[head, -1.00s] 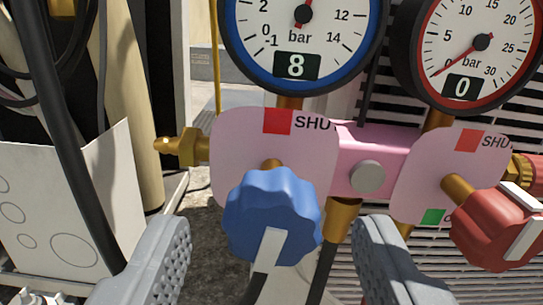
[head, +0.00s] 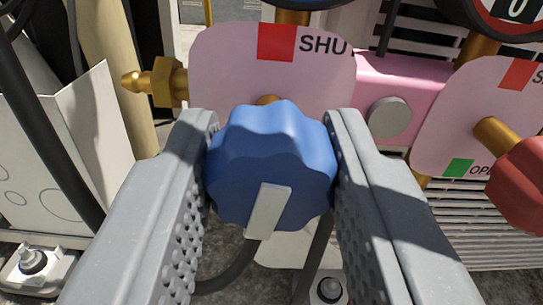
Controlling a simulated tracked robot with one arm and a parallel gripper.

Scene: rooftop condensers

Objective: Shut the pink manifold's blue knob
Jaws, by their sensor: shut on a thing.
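The blue knob (head: 275,150) sits on a brass stem in front of the pink manifold (head: 405,85). Its white pointer bar (head: 268,210) points down and slightly left. A pink plate (head: 225,65) behind the knob has a red mark labelled SHUT (head: 276,42) at its top, with the last letter partly cut off. My gripper (head: 272,150) is shut on the blue knob, one finger against each side. The plate's lower part is hidden behind the knob and fingers.
A red knob (head: 520,188) stands at the right on its own plate, with a green OPEN mark (head: 458,168) beside it. A brass fitting (head: 160,82) sticks out left. Black hoses hang below. A white panel (head: 70,150) stands at the left.

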